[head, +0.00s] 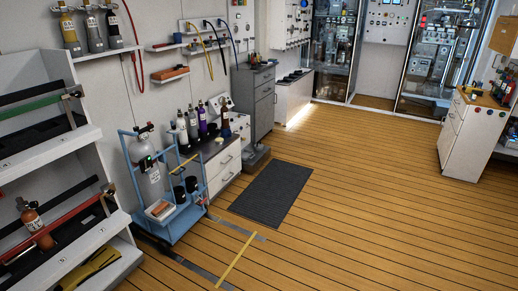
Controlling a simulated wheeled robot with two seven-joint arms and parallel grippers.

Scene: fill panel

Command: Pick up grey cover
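I cannot make out a grey cover for certain in the head view. A grey gas cylinder (146,166) stands upright on a blue cart (178,221) at the left of the middle. A dark grey mat (272,193) lies flat on the wooden floor. Neither of my grippers is in view.
White shelving (40,160) with cylinders and red and green bars fills the left side. A grey cabinet (254,105) and a white drawer unit (221,168) line the wall. A white cabinet (474,136) stands at the right. The wooden floor (370,210) in the middle and right is clear.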

